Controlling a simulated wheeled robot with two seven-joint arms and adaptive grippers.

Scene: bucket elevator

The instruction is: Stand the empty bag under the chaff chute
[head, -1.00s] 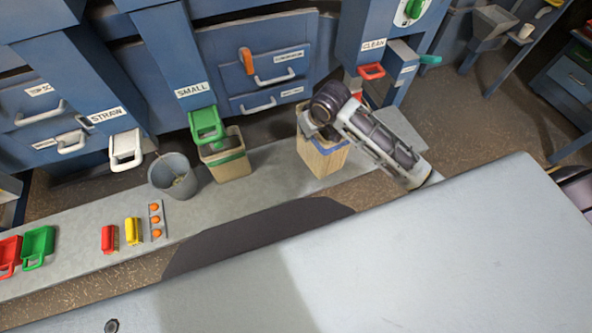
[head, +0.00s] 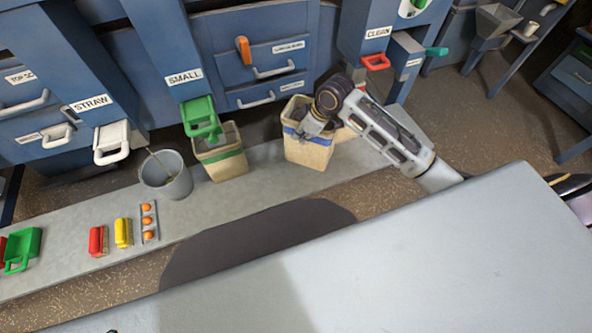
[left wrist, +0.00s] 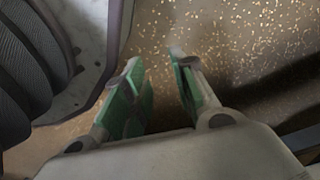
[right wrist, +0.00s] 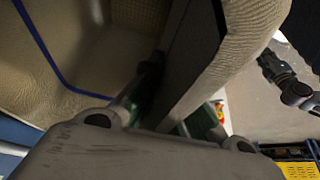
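A beige bag with a blue band (head: 306,150) stands or hangs just above the grey ledge, right of the green-banded bag. My right gripper (head: 314,126) is at its rim, with the rim between the fingers. The right wrist view shows the bag's inside wall (right wrist: 105,45) close up; the part I see is empty. The right fingers (right wrist: 165,105) are partly hidden by the bag wall. My left gripper (left wrist: 160,85) is open and empty above the speckled floor, outside the head view. I read STRAW, SMALL and CLEAN on the chutes; I cannot read a CHAFF label.
A green-banded bag (head: 222,163) stands under the green SMALL spout (head: 201,118). A grey bucket (head: 166,176) stands left of it. Brushes (head: 123,233) and scoops (head: 22,248) lie along the ledge (head: 215,200). The red CLEAN spout (head: 375,62) is at the right.

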